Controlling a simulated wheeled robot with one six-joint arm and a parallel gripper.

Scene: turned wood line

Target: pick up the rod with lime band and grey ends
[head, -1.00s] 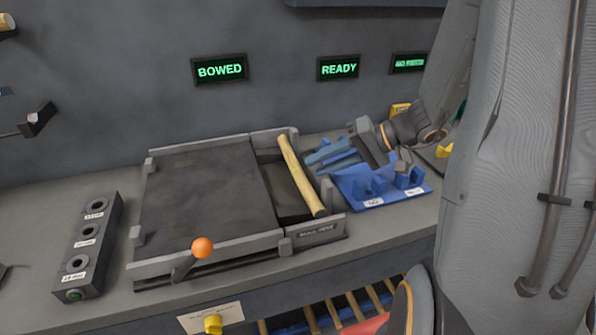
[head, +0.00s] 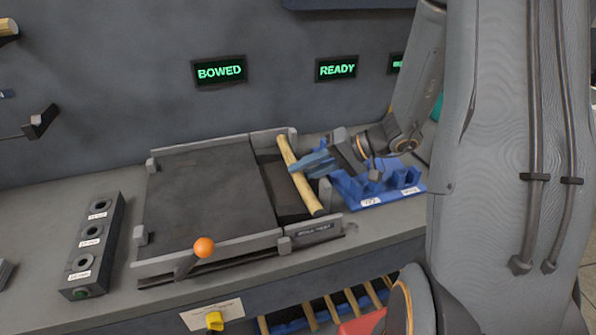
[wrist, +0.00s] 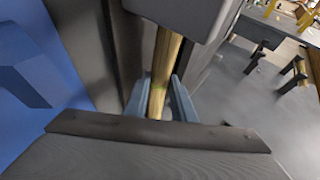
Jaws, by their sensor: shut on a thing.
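A pale wooden rod (head: 309,199) lies slantwise in the dark trough at the right end of the flat bench fixture. My gripper (head: 297,168) reaches in from the right with blue fingers and is shut on the rod around its middle. In the wrist view, the two blue fingers flank the rod (wrist: 167,55), and a faint lime tint shows between them. I cannot make out grey ends on it. The rod still appears to rest in the trough.
A blue holder (head: 375,192) with upright posts stands just right of the trough. A lever with an orange knob (head: 204,247) sticks up at the fixture's front. A block with several holes (head: 92,246) is at left. Signs read BOWED (head: 220,71) and READY (head: 337,68).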

